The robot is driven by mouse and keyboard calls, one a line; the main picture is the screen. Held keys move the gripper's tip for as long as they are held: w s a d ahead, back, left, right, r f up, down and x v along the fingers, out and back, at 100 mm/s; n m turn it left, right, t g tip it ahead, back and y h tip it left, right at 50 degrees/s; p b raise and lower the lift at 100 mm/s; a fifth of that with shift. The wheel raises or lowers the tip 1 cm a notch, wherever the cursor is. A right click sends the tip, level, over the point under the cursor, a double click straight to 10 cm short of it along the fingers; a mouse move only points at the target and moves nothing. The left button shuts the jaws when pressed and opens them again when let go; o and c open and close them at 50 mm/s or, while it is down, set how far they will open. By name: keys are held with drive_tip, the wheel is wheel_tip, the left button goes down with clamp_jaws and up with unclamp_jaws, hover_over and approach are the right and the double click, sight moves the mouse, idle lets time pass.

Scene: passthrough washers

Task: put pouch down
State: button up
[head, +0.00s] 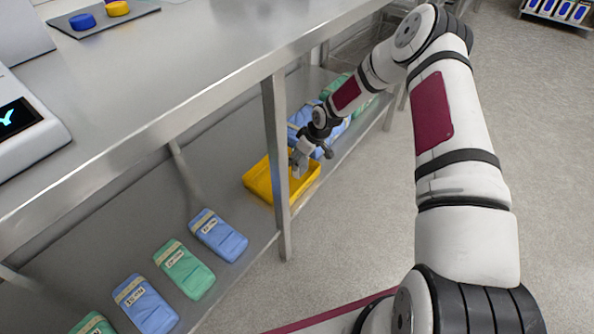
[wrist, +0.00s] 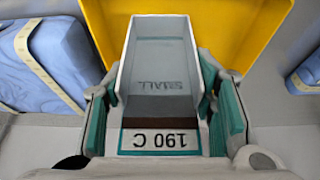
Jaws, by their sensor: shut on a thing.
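My gripper (head: 305,155) is shut on a narrow grey piece (wrist: 160,62) with raised side walls, marked SMALL and labelled 190 C. In the wrist view the teal-padded fingers press on both its sides. In the head view the gripper is over the yellow bin (head: 257,186) on the lower shelf; the bin also fills the top of the wrist view (wrist: 245,30). I cannot tell whether the held piece touches the bin. Wrapped pouches lie on the shelf: blue (head: 218,236), green (head: 184,268) and blue (head: 145,304) ones nearer, more blue (head: 300,116) and green ones beyond the bin.
A steel bench top (head: 190,60) overhangs the shelf, and a bench leg (head: 276,150) stands in front of the bin. A dark mat with a blue and a yellow round piece (head: 117,8) lies on the bench. The floor (head: 350,220) to the right is clear.

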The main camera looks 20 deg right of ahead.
sight(300, 168)
drive_tip(key=shift+f+b, duration=0.9)
drive_tip(key=shift+f, duration=1.55)
drive_tip(key=shift+f, duration=0.1)
drive_tip(key=o, duration=0.8)
drive_tip(key=shift+c, duration=0.2)
drive_tip(key=shift+r, duration=0.25)
drive_tip(key=p+v, duration=0.4)
drive_tip(key=v, duration=0.7)
drive_tip(key=shift+s+r+p, duration=0.2)
drive_tip(key=shift+r+p, duration=0.1)
drive_tip(key=shift+d, duration=0.15)
